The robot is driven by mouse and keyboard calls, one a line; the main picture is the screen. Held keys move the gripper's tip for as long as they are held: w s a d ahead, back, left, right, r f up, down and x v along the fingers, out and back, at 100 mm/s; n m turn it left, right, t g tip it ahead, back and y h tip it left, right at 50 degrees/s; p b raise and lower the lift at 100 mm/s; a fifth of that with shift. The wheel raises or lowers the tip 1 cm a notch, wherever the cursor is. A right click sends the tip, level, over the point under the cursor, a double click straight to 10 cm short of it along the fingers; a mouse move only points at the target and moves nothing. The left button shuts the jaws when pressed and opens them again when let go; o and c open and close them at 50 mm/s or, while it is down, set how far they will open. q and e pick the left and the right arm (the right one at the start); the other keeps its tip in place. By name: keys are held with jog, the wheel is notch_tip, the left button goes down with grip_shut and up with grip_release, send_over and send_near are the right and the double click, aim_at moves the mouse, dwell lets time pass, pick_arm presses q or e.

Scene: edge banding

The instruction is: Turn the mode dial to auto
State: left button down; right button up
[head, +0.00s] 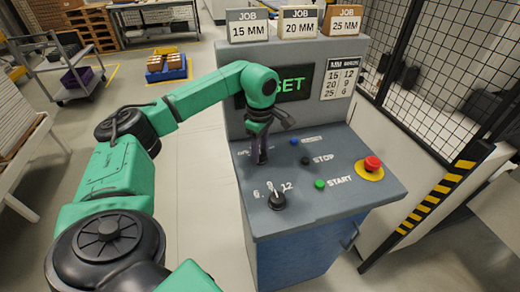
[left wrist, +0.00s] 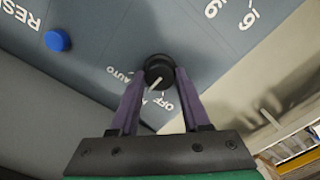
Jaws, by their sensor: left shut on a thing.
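The black mode dial (left wrist: 158,69) shows in the left wrist view, with AUTO to its left, OFF below right and a partly hidden label between them. Its white pointer line slants down and left, towards that middle label rather than squarely at AUTO. My left gripper (left wrist: 156,85) is shut on the dial, one purple finger on each side. In the head view my left gripper (head: 260,157) reaches down to the console (head: 345,190) at its left part, and hides the dial there. My right gripper is not in view.
A second black dial (head: 277,201) with numbers 6, 9 and 12 sits nearer the front. A blue button (head: 294,142), a black STOP button (head: 305,160), a green START button (head: 320,184) and a red emergency button (head: 372,163) lie to the right. A mesh fence (head: 450,70) stands further right.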

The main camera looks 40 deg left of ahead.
pick_arm(q)
jog(key=m, duration=0.4)
jog(key=shift+r+m, duration=0.1)
jog(key=shift+m, duration=2.2)
jog(key=shift+c, duration=1.8)
grip_release()
